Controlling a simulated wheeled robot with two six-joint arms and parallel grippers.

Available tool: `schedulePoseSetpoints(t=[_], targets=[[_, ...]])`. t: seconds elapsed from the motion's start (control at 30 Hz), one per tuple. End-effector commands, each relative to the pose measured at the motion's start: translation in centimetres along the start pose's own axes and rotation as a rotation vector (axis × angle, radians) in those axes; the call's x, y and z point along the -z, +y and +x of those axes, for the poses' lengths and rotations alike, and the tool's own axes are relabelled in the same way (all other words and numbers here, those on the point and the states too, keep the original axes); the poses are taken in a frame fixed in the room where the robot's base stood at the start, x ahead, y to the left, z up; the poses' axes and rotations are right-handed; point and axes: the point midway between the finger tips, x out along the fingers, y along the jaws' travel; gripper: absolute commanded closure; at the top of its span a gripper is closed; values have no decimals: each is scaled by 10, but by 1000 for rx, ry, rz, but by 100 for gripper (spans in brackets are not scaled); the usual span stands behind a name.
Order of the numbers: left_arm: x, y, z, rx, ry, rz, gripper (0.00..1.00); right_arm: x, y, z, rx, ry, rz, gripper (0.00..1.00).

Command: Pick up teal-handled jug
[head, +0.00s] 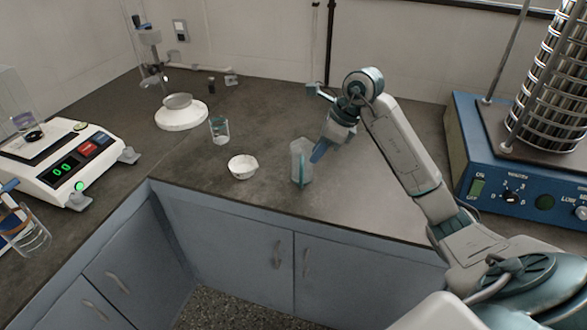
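The clear jug (304,162) with a teal strip along it stands upright on the dark counter near its front edge, in the middle of the head view. My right gripper (318,152) reaches down from the upper right, with its blue-teal fingertip at the jug's right side near the rim. I cannot tell whether it touches the jug, and the gap between its fingers does not show. My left gripper is not in view.
A small white bowl (242,167) and a clear beaker (219,131) stand left of the jug. Farther left are a round white base with a dish (182,116) and a scale (62,162). A blue sieve shaker (480,165) stands at right. The counter behind the jug is mostly clear.

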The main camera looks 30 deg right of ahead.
Motion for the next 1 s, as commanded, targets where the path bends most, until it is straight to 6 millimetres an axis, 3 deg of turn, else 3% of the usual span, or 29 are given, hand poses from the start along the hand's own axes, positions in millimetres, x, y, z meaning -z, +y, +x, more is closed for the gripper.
schedulePoseSetpoints(t=[0.1,0.33,0.57,1.0], targets=[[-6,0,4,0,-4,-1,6,7,-6,2,12,43,9,78],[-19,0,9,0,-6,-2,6,9,-5,37,10,46,10,78],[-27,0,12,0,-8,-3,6,9,-5,53,13,46,8,78],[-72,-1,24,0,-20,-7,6,8,-3,100,12,45,9,78]])
